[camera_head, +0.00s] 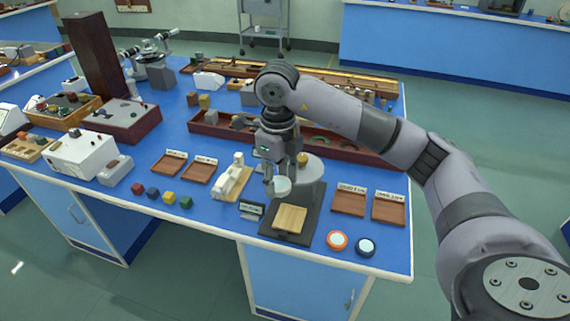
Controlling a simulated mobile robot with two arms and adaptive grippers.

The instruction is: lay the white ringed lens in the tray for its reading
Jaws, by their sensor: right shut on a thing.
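My right gripper (279,182) points down over the middle of the bench, shut on a small pale round piece, the white ringed lens (282,187). The fingers partly hide it. It is above the black stand (271,225), behind the wooden plate (290,218). Two shallow brown trays (349,203) (388,209) with white labels are right of the stand. Two more labelled trays (169,164) (197,172) are to the left. All four look empty; their labels are too small to read surely. My left gripper is not in view.
An orange ringed lens (337,240) and a black ringed lens (366,247) lie near the front edge. A small dark display (252,210) and a white instrument (232,178) stand left of the stand. Several coloured cubes (169,198) line the left front. A long wooden box (210,125) lies behind.

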